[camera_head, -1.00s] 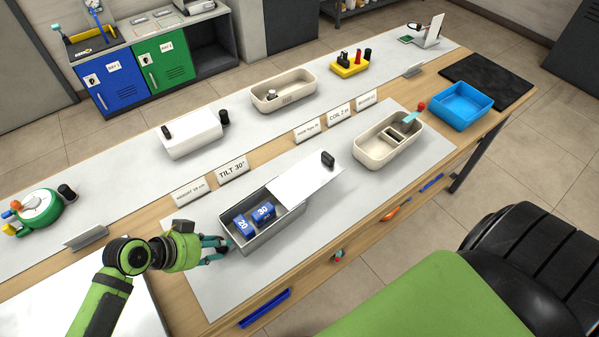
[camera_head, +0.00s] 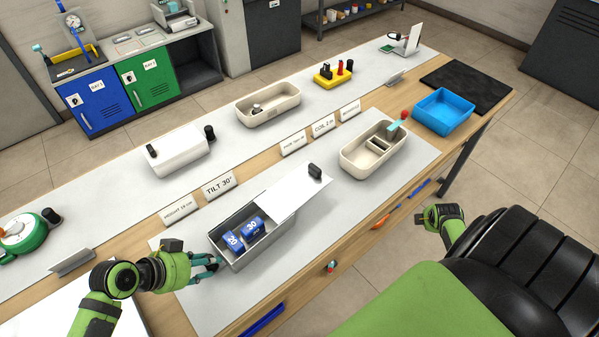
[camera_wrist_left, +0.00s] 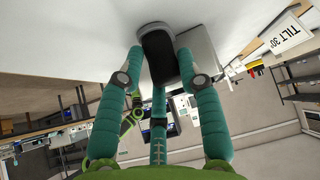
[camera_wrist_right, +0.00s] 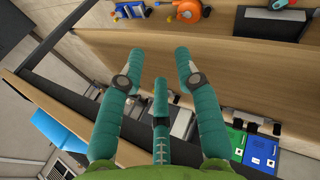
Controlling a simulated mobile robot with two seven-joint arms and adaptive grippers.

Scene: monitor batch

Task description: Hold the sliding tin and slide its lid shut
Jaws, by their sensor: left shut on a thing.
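The grey sliding tin (camera_head: 268,250) stands on the near light mat. Its pale lid (camera_head: 288,198) is slid toward the right and sticks out past the tin's right end; a black knob (camera_head: 315,171) stands at the lid's far end. The left part of the tin is uncovered and shows two blue weights (camera_head: 243,234) marked 20 and 30. My left gripper (camera_head: 216,263) is at the tin's left end, shut on a dark rounded grip (camera_wrist_left: 158,55) there. My right gripper (camera_wrist_right: 155,62) is open and empty near the table's front side; its fingers are hidden in the head view.
A cream divided box (camera_head: 350,162) stands right of the tin, with a blue tray (camera_head: 440,113) beyond. Label cards (camera_head: 220,184) stand behind the tin. A white box (camera_head: 178,155) and cream tub (camera_head: 268,112) are farther back.

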